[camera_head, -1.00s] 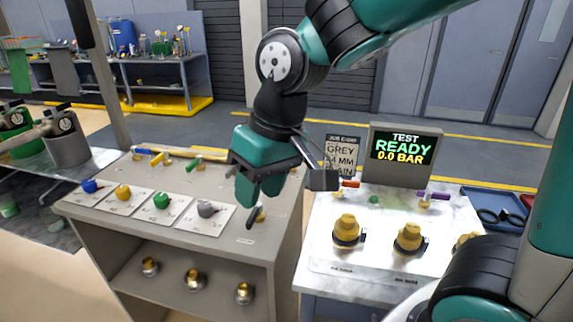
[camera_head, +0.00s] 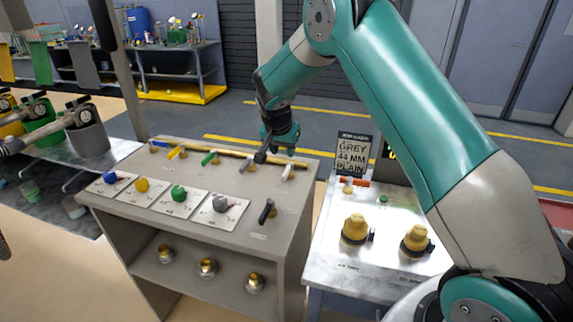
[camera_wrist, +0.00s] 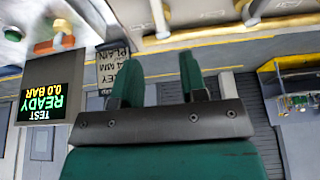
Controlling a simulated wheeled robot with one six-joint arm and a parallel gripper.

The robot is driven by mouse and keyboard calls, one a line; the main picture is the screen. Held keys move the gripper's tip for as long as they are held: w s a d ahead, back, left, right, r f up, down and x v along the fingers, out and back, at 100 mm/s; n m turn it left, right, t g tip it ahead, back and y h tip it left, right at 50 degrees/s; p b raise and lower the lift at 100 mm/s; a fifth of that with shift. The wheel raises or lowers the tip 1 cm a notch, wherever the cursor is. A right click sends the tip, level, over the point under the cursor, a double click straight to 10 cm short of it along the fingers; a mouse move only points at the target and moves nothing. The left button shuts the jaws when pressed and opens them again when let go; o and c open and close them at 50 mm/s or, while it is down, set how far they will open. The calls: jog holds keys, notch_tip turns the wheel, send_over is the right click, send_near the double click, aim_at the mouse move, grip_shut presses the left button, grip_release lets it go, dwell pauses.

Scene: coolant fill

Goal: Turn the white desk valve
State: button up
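The white valve handle (camera_head: 288,172) stands at the back right of the grey desk (camera_head: 245,238). It also shows as a pale bar at the top of the wrist view (camera_wrist: 160,18). My gripper (camera_head: 280,148) is over the desk's back edge, behind and a little left of the white handle, apart from it. In the wrist view my gripper (camera_wrist: 158,75) has its two green fingers spread with nothing between them.
Grey (camera_head: 247,162), green (camera_head: 209,157), yellow (camera_head: 177,152) and blue (camera_head: 157,144) handles line the desk's back. A black handle (camera_head: 266,212) lies in front. The test bench (camera_head: 385,262) with a "GREY 44 MM PLAIN" card (camera_head: 352,153) stands right.

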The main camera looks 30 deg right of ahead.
aim_at(287, 169)
jog(key=p+x, duration=0.2)
jog(key=x, duration=0.8)
jog(key=shift+c, duration=0.4)
grip_shut()
jog(key=shift+r, duration=0.1)
